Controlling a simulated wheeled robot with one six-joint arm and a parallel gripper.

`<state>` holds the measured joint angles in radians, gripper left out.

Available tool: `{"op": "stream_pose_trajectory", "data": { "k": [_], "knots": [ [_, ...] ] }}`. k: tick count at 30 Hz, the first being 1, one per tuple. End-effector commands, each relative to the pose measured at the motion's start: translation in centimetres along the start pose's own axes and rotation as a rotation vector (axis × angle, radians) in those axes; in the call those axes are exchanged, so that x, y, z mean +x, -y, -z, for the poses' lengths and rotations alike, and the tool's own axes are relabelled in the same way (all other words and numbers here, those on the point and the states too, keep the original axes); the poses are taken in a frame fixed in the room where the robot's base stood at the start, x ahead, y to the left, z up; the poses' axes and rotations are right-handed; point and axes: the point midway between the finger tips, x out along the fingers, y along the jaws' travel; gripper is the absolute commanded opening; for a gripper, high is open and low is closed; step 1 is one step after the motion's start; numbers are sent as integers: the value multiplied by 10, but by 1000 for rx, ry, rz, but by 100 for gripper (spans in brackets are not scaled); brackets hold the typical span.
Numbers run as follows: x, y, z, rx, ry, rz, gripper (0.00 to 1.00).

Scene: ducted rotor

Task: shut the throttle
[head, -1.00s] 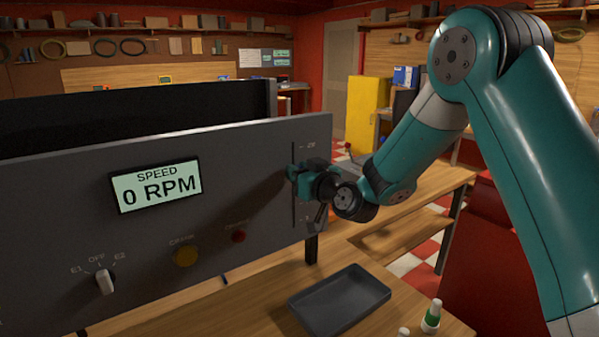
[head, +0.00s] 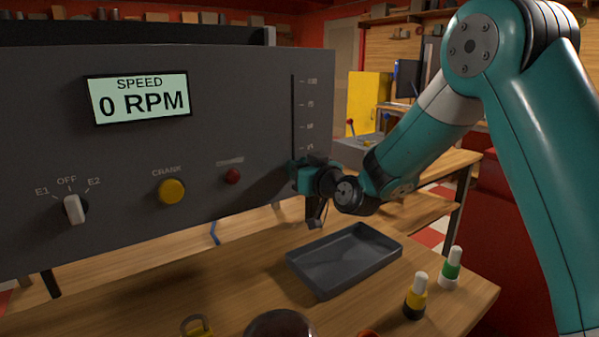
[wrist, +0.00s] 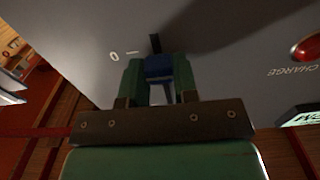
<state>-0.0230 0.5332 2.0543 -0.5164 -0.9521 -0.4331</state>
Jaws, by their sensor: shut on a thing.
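The throttle is a slider in an upright slot (head: 296,120) with a marked scale near the right edge of the grey panel (head: 250,100). My gripper (head: 298,172) is at the low end of this scale, in front of the panel. In the wrist view my gripper (wrist: 159,70) has its two green fingers shut on the blue throttle knob (wrist: 158,66). A 0 mark (wrist: 122,55) is printed beside the slot, close to the knob. My fingers hide part of the knob and the lower slot. The speed display (head: 140,98) reads 0 RPM.
The panel also has a red charge button (head: 232,175), a yellow crank button (head: 172,191) and a selector knob (head: 75,208). A dark tray (head: 375,238) lies on the bench below my gripper. Small bottles (head: 416,296) stand to its right.

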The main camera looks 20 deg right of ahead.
Motion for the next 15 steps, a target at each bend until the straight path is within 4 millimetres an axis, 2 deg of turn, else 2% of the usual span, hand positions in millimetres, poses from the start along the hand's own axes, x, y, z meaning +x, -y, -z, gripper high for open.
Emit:
{"op": "stream_pose_trajectory", "data": {
  "k": [1, 3, 15],
  "knots": [
    [0, 0, -12, 0, 3, 0, 0],
    [0, 0, -16, 0, 3, 1, 0],
    [-1, 0, -21, 0, 8, 1, 0]
  ]
}}
